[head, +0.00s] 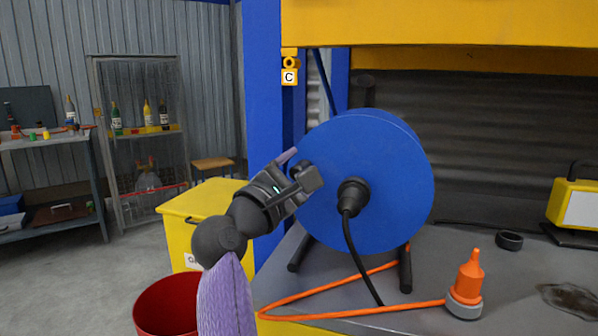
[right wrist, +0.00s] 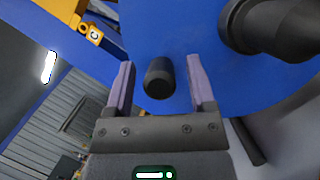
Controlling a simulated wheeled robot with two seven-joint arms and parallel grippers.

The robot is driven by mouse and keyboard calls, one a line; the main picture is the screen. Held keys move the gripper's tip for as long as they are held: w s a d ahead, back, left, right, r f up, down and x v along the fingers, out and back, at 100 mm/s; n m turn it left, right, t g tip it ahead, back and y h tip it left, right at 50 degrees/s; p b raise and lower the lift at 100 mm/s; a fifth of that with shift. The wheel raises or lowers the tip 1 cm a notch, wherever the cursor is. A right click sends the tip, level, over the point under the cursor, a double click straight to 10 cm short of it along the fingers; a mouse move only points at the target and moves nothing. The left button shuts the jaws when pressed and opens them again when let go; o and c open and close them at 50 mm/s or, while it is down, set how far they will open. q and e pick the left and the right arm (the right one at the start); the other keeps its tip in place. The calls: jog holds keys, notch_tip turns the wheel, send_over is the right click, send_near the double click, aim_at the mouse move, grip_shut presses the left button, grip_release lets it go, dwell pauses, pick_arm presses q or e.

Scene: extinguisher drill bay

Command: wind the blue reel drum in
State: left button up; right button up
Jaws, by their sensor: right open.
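The blue reel drum (head: 385,165) stands upright on the grey bench, a large disc with a black hub (head: 353,196) at its middle. My right gripper (head: 298,168) is at the drum's left side. In the right wrist view the open purple fingers (right wrist: 160,66) stand on either side of a short black knob (right wrist: 160,78) on the drum face, with a gap on each side. The hub also shows in the right wrist view (right wrist: 262,28). My left gripper is not in view.
A black cable (head: 358,260) hangs from the hub to the bench. An orange cord (head: 345,312) runs to an orange plug (head: 468,280). A black ring (head: 509,240) and a yellow lamp (head: 575,205) stand right. A yellow bin (head: 195,205) and red bucket (head: 165,305) stand left.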

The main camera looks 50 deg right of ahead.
jog(key=p+v, duration=0.1)
jog(key=v, duration=0.9)
